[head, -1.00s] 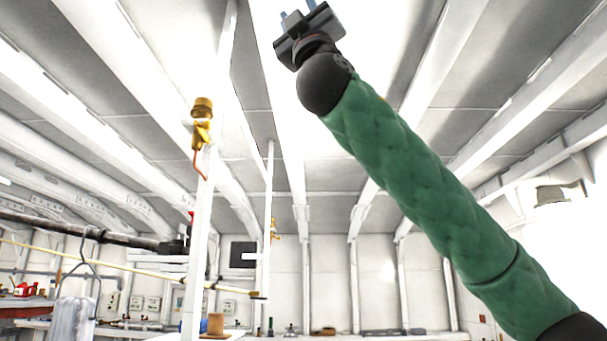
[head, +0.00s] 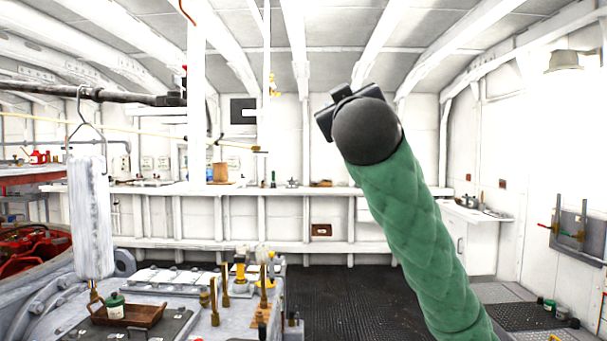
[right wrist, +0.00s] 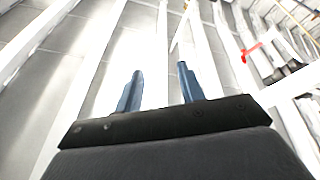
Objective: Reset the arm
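My right arm, in a green sleeve, rises from the bottom right of the head view. Its dark wrist ball faces me and hides most of the right gripper, of which only the dark body shows behind. In the right wrist view the right gripper (right wrist: 160,88) shows two blue fingers standing apart with nothing between them, against the white ceiling beams. My left gripper is not in the head view.
A grey machine block with a wooden tray (head: 128,316) and brass fittings stands at lower left. A pale hanging cylinder (head: 90,215) is above it. A white counter (head: 150,189) runs along the back wall. The dark floor mat (head: 345,300) in the middle is clear.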

